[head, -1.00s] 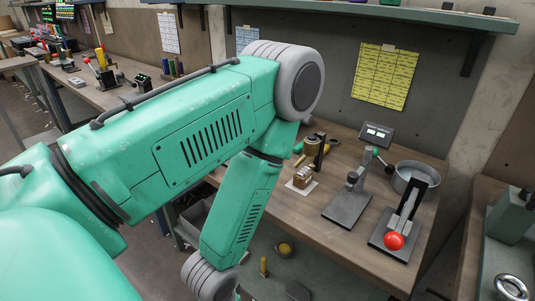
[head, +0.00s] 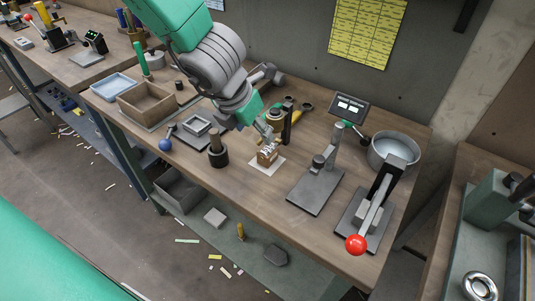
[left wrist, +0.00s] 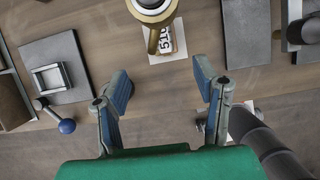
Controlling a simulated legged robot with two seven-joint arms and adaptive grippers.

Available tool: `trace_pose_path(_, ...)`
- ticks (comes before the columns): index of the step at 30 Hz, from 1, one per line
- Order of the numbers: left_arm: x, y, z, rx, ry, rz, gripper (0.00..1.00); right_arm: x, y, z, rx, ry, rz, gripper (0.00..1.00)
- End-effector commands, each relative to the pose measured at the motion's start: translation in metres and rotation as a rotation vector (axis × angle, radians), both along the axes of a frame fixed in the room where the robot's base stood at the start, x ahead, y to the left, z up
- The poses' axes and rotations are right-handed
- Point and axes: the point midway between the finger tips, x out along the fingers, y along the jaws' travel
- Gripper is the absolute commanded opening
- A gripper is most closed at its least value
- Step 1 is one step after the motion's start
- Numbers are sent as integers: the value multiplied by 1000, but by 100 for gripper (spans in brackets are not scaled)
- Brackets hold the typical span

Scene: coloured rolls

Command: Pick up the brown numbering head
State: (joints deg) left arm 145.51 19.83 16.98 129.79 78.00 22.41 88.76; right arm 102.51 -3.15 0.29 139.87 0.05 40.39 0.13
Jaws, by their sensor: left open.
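The brown numbering head (head: 267,158) is a small brown block with pale markings on top. It sits on a white card (head: 259,166) on the wooden bench in the head view. My left gripper (head: 266,138) is just above and behind it, pointing down, and looks apart from it. In the left wrist view the left gripper (left wrist: 167,88) has its two blue-padded fingers wide apart with nothing between them. My right gripper is not seen.
A dark cylinder with a wooden top (head: 218,150) stands left of the card. A press with a dark base (head: 316,190) stands to the right, then a red-knobbed lever (head: 356,244) and a grey pan (head: 393,151). The bench's front edge is close by.

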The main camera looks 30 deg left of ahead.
Motion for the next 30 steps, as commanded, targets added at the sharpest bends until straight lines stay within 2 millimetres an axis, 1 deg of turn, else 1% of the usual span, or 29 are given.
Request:
trace_pose_path(1, 4, -1, -15, 2, 3, -2, 55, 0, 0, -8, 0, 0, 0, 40)
trace_pose_path(3, 9, -2, -26, 3, 2, -3, 55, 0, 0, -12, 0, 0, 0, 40)
trace_pose_path(6, 15, -1, -38, 1, 1, -5, 55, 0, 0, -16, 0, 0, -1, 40)
trace_pose_path(13, 22, 0, -51, 0, 1, -5, 55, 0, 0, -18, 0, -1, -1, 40)
trace_pose_path(18, 37, -7, -74, 2, 2, -7, 55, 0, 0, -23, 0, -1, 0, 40)
trace_pose_path(21, 41, -7, -85, 1, 1, -6, 55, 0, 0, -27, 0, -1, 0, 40)
trace_pose_path(24, 43, -9, -89, 2, 0, -6, 55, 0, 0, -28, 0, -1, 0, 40)
trace_pose_path(30, 43, -8, -89, 2, -1, -6, 55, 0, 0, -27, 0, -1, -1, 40)
